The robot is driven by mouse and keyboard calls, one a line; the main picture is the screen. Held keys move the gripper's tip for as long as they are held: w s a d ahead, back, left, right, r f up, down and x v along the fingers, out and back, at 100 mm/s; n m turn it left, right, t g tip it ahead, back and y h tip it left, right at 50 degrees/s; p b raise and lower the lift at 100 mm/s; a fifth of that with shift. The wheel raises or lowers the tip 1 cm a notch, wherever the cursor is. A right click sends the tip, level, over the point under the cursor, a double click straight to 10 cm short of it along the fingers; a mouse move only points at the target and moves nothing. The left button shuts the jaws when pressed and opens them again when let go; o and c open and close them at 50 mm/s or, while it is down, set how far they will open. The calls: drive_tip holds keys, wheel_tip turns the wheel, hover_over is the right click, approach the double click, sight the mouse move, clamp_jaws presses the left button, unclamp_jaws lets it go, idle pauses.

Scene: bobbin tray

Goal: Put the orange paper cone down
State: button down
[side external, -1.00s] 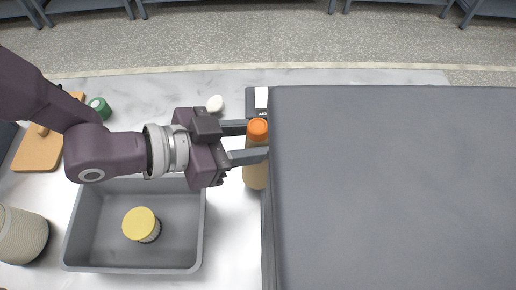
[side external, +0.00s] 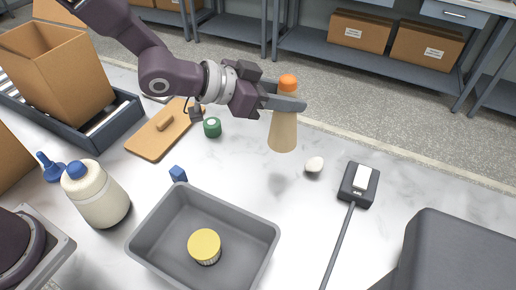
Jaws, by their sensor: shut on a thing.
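The orange paper cone (side external: 283,131) has a tan body and a rounded orange top. It stands upright, wide end down, in the upper middle of the view. My gripper (side external: 284,102) is shut on its upper part, just below the orange top. The fingers reach in from the left and hide a band of the cone. The cone appears to be above the white tabletop, but I cannot tell the height of its base.
A grey bin (side external: 153,240) holds a yellow-lidded thing (side external: 204,244). A white egg-shaped thing (side external: 314,164) and a black-and-white device (side external: 359,185) with a cable lie right of the cone. A green roll (side external: 212,128) and wooden board (side external: 158,138) are left. Marble tabletop is clear in the middle.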

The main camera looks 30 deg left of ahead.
drive_tip(key=w+a+n+t+y, duration=0.15)
drive_tip(key=w+a, duration=0.25)
drive_tip(key=a, duration=0.4)
wheel_tip(320, 180, down, 10)
drive_tip(key=shift+s+a+n, duration=0.1)
drive_tip(key=shift+n, duration=0.15)
drive_tip(key=c, duration=0.9)
unclamp_jaws()
drive_tip(key=v, duration=1.2)
drive_tip(key=shift+r, duration=0.2)
